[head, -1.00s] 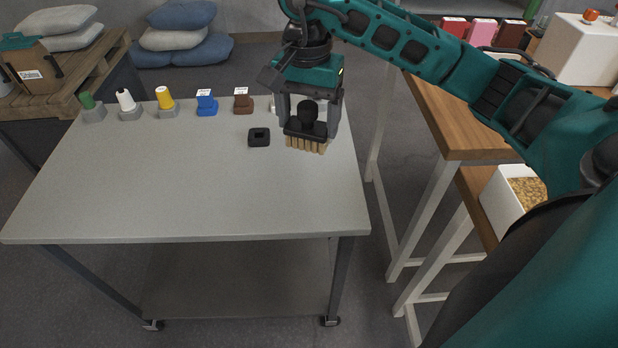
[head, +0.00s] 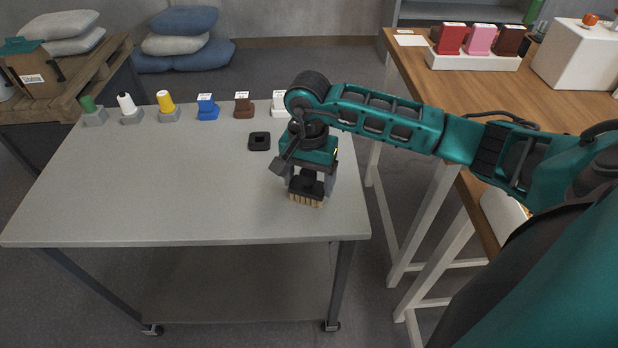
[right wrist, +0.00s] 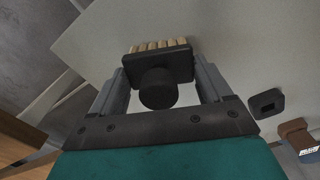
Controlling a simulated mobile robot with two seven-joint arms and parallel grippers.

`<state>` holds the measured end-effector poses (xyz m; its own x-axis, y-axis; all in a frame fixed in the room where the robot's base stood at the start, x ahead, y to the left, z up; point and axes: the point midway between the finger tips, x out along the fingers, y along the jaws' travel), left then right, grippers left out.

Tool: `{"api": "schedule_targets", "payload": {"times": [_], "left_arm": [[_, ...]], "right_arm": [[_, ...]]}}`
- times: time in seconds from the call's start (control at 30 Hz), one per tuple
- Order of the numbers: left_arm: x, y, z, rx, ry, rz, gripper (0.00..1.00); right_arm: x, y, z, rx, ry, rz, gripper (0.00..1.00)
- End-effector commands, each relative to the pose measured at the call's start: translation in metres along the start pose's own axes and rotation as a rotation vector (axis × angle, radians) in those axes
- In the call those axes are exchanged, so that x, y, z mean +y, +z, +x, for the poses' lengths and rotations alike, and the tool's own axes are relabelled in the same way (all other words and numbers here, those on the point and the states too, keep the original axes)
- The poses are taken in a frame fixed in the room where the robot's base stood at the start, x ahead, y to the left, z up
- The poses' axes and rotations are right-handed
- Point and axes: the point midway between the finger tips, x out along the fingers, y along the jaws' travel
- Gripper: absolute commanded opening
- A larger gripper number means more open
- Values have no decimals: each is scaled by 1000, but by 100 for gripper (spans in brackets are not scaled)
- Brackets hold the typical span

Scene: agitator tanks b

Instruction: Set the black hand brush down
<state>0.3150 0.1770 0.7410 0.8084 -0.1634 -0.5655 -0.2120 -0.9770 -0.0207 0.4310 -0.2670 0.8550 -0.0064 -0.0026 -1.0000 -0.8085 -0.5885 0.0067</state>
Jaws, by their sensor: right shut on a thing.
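The black hand brush (head: 307,187) has a black block and knob with tan bristles pointing down. My right gripper (head: 311,181) is shut on it at the right part of the grey table (head: 180,190), near the front right corner. In the right wrist view the brush (right wrist: 160,68) sits between the two fingers, its bristles toward the tabletop. I cannot tell whether the bristles touch the table. My left gripper is not in view.
A small black square holder (head: 259,141) lies on the table behind the brush. Several coloured items in blocks, including a blue one (head: 207,105) and a brown one (head: 243,105), line the back edge. A wooden bench (head: 450,90) stands to the right. The table's middle and left are clear.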

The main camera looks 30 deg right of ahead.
Motion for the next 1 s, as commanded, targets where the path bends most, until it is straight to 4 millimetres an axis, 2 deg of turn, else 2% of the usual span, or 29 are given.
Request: {"api": "schedule_targets", "payload": {"times": [0.07,0.1,0.3,0.53,0.67,0.77,1.0], "left_arm": [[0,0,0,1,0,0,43],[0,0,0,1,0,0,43],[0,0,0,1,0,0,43],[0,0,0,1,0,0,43],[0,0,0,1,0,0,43],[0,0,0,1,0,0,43],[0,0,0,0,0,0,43]], "right_arm": [[1,1,2,-2,4,0,45],[1,1,3,-2,5,0,80],[1,1,2,-2,4,0,99],[1,1,1,-2,3,0,100],[0,0,-9,-1,-1,0,100],[0,-1,-25,2,-1,0,100],[0,-1,-77,2,-1,1,100]]}}
